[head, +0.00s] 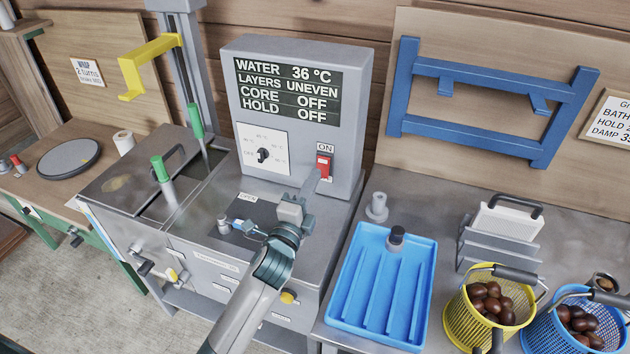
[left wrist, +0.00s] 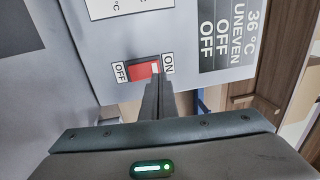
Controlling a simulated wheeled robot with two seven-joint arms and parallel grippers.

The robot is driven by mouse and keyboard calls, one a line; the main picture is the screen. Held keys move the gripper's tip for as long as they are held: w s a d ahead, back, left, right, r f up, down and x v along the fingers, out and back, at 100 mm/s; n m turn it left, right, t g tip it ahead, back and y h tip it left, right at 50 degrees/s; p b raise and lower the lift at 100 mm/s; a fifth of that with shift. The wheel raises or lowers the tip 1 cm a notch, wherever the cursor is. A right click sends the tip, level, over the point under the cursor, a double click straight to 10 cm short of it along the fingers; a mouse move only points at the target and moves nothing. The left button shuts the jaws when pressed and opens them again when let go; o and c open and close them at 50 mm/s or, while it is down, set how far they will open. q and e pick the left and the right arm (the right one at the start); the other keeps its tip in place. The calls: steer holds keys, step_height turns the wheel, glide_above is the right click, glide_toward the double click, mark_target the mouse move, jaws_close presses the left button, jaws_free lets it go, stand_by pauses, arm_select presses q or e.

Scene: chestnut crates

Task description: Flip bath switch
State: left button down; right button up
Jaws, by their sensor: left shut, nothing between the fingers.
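The bath switch is a red rocker (head: 323,165) on the front of the grey control box (head: 300,58), with an ON label above it. In the left wrist view the red rocker (left wrist: 143,70) sits between OFF and ON labels, with a pale end on the ON side. My left gripper (head: 316,181) is shut and empty, its fingertips just in front of the switch. In the left wrist view the shut fingertips (left wrist: 158,82) overlap the switch's edge near ON; I cannot tell if they touch. The display (head: 287,90) reads water 36 °C, layers uneven, core off, hold off. My right gripper is not in view.
A dial (head: 263,155) is left of the switch. Green-handled tools (head: 161,169) stand in the metal bath at left. A blue tray (head: 382,285), a yellow basket (head: 489,306) and a blue basket (head: 574,324), both holding chestnuts, are to the right.

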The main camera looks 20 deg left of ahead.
arm_select(q)
steer(key=s+r+b, duration=0.1)
steer(key=s+b, duration=0.1)
steer(key=s, duration=0.7)
steer(key=shift+s+a+r, duration=0.15)
steer(key=shift+s+r, duration=0.1)
steer(key=shift+r, duration=0.05)
stand_by(0.4)
